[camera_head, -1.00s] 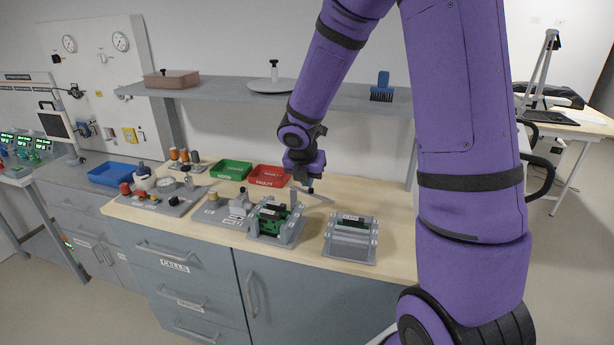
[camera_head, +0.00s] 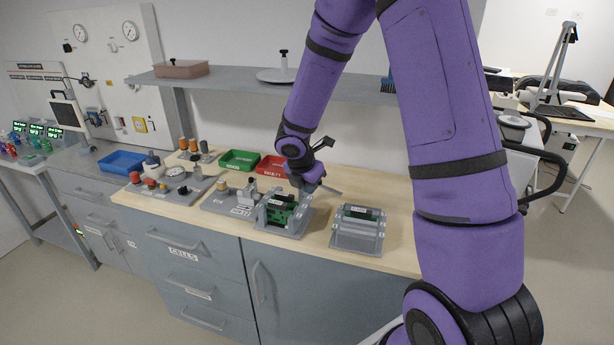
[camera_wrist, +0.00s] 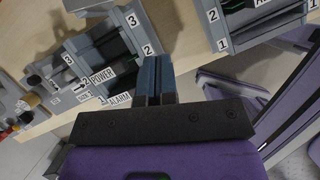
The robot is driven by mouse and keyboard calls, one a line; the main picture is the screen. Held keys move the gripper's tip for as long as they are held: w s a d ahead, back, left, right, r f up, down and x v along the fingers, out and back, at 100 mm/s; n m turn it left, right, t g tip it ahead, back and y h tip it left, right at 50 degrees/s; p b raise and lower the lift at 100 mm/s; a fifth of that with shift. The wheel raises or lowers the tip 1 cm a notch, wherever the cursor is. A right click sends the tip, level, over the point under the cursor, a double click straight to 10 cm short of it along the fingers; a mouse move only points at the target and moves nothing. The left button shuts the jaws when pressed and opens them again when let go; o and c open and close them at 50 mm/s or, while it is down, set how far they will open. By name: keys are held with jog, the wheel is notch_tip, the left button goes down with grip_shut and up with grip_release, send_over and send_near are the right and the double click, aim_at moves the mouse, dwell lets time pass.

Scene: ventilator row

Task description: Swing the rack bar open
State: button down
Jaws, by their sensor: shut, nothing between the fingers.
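The rack (camera_head: 287,218) with green circuit cards stands on the wooden bench top in the head view. In the wrist view the nearer rack (camera_wrist: 100,60) has slots numbered 1 to 3 and POWER and ALARM labels. My gripper (camera_head: 313,186) is just above and behind this rack's right side. In the wrist view my shut, empty gripper (camera_wrist: 155,62) points down beside the rack's numbered edge. A thin grey piece (camera_head: 331,189) sticks out to the right of the gripper in the head view. I cannot tell whether it is the rack bar, or whether the fingers touch anything.
A second grey rack (camera_head: 358,230) stands to the right; it also shows in the wrist view (camera_wrist: 250,20). A green tray (camera_head: 240,160) and a red tray (camera_head: 271,166) lie behind. The shelf (camera_head: 230,88) overhangs the bench. Bare bench top (camera_head: 398,210) lies to the right.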

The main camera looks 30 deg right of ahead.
aim_at(326, 187)
jog(key=shift+w+d+f, duration=0.35)
jog(key=shift+d+f, duration=0.15)
jog(key=shift+d, duration=0.3)
jog(key=shift+w+d+f, duration=0.35)
jog(key=shift+d+f, duration=0.1)
jog(key=shift+d, duration=0.3)
jog(key=shift+w+d+f, duration=0.35)
jog(key=shift+d+f, duration=0.15)
jog(key=shift+d, duration=0.3)
jog(key=shift+w+d+n, duration=0.15)
jog(key=shift+d+n, duration=0.55)
jog(key=shift+d, duration=0.15)
jog(key=shift+w+d, duration=0.15)
jog(key=shift+d, duration=0.25)
jog(key=shift+a, duration=0.1)
